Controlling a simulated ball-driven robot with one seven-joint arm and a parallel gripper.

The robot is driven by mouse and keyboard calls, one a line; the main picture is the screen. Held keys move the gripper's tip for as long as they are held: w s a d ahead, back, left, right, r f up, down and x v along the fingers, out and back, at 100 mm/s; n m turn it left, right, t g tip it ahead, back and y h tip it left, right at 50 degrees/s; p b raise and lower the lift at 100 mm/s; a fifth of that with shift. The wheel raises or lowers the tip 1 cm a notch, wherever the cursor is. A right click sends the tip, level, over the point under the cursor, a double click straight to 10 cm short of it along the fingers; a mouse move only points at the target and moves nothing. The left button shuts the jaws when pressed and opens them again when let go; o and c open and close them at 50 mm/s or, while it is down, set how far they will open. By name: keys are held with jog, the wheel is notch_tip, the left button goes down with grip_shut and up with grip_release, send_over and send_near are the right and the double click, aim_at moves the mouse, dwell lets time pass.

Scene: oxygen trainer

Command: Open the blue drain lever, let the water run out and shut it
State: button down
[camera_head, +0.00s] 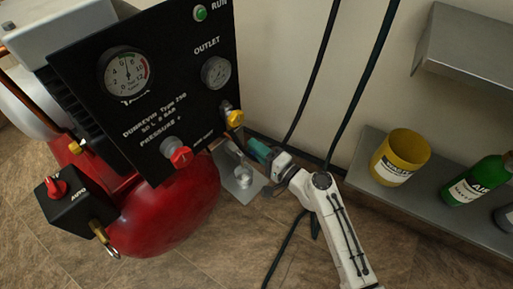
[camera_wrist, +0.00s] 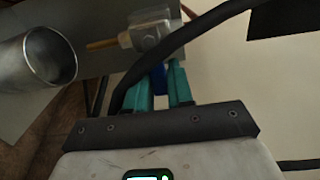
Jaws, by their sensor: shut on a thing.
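The blue drain lever (camera_wrist: 158,80) shows in the wrist view as a small blue piece between the teal fingers of my gripper (camera_wrist: 160,72), which is shut on it. Just beyond the fingertips is the silver valve body (camera_wrist: 150,36), with a brass pipe (camera_wrist: 102,45) leaving it to the left. In the head view my gripper (camera_head: 260,152) is low at the right side of the red tank (camera_head: 180,210); the lever itself is hidden there. I cannot see any water.
A metal cup (camera_wrist: 38,60) stands left of the valve; in the head view the cup (camera_head: 243,177) sits on a grey plate. A black panel (camera_head: 155,85) is above the tank. A shelf (camera_head: 370,198) at right holds a yellow pot (camera_head: 400,150) and green bottle (camera_head: 480,180). Black cables hang nearby.

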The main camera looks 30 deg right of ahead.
jog(key=shift+f, duration=0.1)
jog(key=c, duration=1.1)
grip_release()
jog(key=shift+s, duration=0.1)
jog(key=p+v, duration=0.1)
jog(key=v, duration=0.9)
jog(key=shift+s+d+p, duration=0.15)
jog(key=shift+s+p, duration=0.15)
